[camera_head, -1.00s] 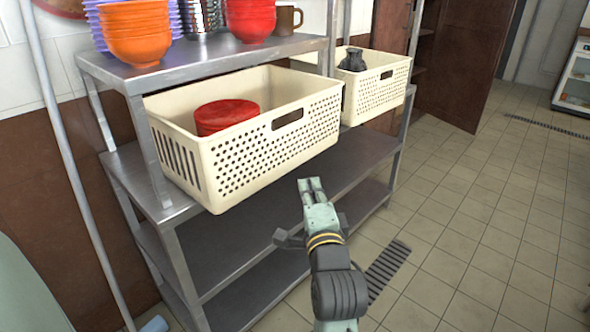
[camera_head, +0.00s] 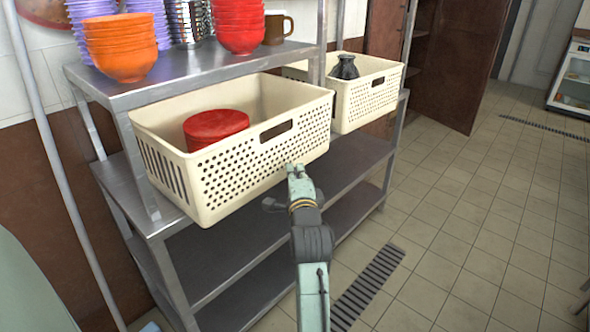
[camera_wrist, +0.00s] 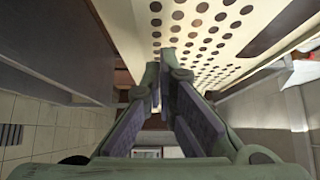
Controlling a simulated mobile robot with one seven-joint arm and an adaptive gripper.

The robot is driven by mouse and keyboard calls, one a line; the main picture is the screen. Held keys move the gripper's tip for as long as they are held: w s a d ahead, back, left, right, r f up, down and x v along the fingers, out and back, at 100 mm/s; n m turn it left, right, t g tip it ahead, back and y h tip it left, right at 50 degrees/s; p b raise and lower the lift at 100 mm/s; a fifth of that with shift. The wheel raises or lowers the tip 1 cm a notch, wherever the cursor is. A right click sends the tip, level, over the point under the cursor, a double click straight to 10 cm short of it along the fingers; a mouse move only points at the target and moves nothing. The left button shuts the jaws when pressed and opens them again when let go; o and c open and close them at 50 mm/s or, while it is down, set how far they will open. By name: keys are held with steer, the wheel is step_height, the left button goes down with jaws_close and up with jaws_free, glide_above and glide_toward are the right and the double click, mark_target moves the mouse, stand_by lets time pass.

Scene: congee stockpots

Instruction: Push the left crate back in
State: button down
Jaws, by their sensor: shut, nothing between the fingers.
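The left crate (camera_head: 240,178) is a cream perforated basket on the middle shelf, its front jutting out past the shelf edge. A round red container (camera_head: 216,126) sits inside it. My gripper (camera_head: 297,168) is shut and empty, its fingertips at the lower right part of the crate's front wall. The wrist view shows the fingers (camera_wrist: 164,72) together, with the crate's dotted wall (camera_wrist: 205,32) close above and beyond them. I cannot tell whether the tips touch the crate.
A second cream crate (camera_head: 368,100) with a dark vase (camera_head: 345,67) stands to the right. Orange bowls (camera_head: 122,48), red bowls (camera_head: 239,25) and a brown mug (camera_head: 279,28) stand on the top shelf (camera_head: 190,73). The tiled floor (camera_head: 455,210) at right is clear.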

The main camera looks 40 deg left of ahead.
steer(key=shift+a, duration=0.1)
steer(key=a, duration=1.1)
steer(key=shift+a+b, duration=0.3)
steer(key=shift+a, duration=0.05)
